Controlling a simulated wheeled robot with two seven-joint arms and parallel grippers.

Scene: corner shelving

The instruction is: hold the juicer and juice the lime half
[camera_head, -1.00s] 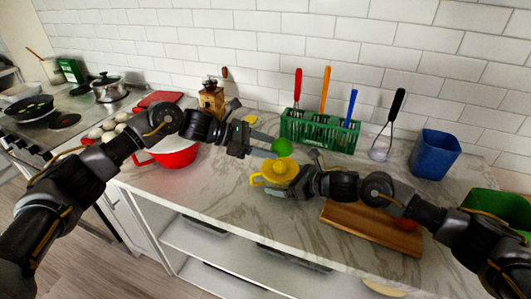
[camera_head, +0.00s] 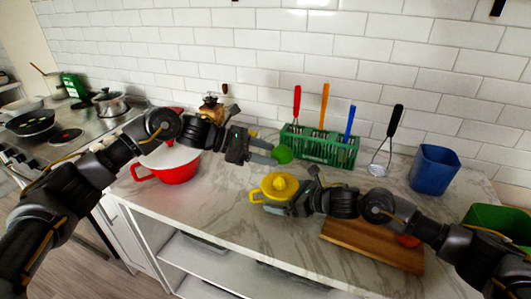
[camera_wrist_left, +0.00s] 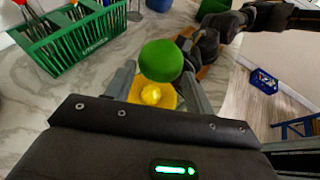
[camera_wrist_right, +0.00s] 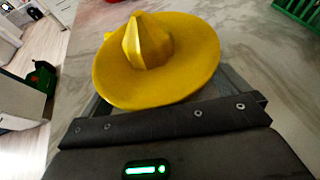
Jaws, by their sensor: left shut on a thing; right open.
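The yellow juicer (camera_head: 280,187) stands on the marble counter with its ribbed cone pointing up and its handle to the left. It fills the upper middle of the right wrist view (camera_wrist_right: 155,75). My right gripper (camera_head: 299,195) is at the juicer's right side, its fingers open on either side below the wide yellow rim; the rim hides any contact. My left gripper (camera_head: 274,153) is shut on the green lime half (camera_head: 283,154), held in the air above and behind the juicer. In the left wrist view the lime (camera_wrist_left: 161,60) sits between the fingers; its cut face is hidden.
A green rack (camera_head: 322,148) with several utensils stands behind the lime. A red pot (camera_head: 172,168) is at left, and a wooden board (camera_head: 372,243) lies at front right, partly under my right arm. A blue bin (camera_head: 434,170) stands back right. Marble between pot and juicer is clear.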

